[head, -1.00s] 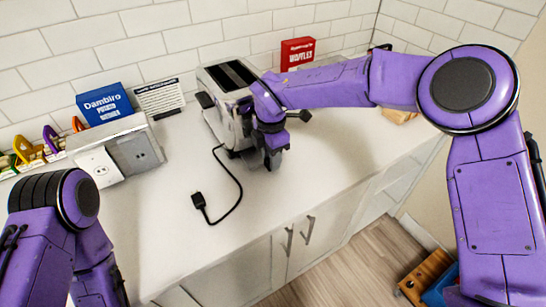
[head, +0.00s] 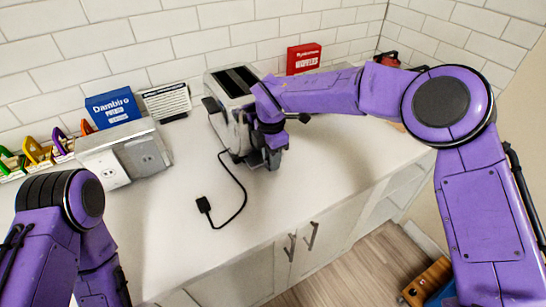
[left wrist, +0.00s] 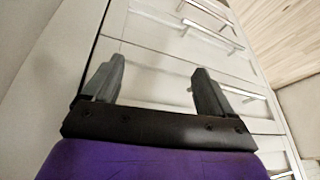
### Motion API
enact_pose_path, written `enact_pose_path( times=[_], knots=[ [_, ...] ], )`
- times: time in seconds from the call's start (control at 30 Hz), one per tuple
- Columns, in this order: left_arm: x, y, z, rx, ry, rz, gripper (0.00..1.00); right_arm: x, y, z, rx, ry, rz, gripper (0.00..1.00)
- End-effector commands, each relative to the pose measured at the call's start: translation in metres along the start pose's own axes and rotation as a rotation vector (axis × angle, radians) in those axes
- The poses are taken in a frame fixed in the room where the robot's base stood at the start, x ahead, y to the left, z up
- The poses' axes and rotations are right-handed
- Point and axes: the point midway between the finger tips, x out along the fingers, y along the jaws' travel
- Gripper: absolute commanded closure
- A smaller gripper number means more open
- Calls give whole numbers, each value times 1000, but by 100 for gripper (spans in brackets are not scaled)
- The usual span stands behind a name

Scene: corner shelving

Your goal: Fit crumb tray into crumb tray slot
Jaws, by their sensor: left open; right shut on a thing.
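The toaster (head: 230,112), silver with dark slots on top, stands on the counter near the wall. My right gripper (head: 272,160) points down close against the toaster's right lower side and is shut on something. The gripper hides what it holds, so I cannot make out the crumb tray's outline. The crumb tray slot is also hidden, and I cannot tell whether the tray touches it. My left gripper (left wrist: 158,75) is open and empty in the left wrist view, with cabinet fronts beyond it. The head view shows only my left arm, not its fingers.
A black cord with a plug (head: 204,204) lies on the counter. A grey outlet box (head: 142,153), a blue box (head: 112,107), a white card (head: 166,101) and a rack of coloured items (head: 38,152) stand left. A red box (head: 303,58) is behind.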

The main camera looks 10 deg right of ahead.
Motion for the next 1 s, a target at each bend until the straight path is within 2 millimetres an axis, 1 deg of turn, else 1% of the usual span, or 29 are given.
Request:
enact_pose_path(
  times=[0.4, 0.43, 0.47, 0.5, 0.53, 0.83, 0.93, 1.0],
  knots=[
    [-4, 0, -2, 0, 0, 0, 15, 0, 10, 0, 1, 0, 1, 99],
    [-4, 0, -2, 0, 0, 0, 15, 0, 11, 0, 0, 0, 1, 64],
    [-3, 0, -1, 0, 0, 0, 15, 0, 11, 0, 0, 0, 1, 54],
    [-3, 0, -1, 0, 0, 0, 15, 0, 11, 0, 0, 0, 1, 41],
    [-3, 0, -1, 0, 0, 0, 15, 0, 11, 0, 0, 0, 1, 38],
    [-2, 0, -1, 0, 0, 0, 15, -2, 10, 0, 1, 0, 1, 38],
    [3, 0, 1, 0, 0, 0, 15, -14, 11, 1, 2, 0, 4, 38],
    [7, 1, 3, 0, 0, 0, 15, -29, 11, 0, 2, 1, 6, 38]
  ],
)
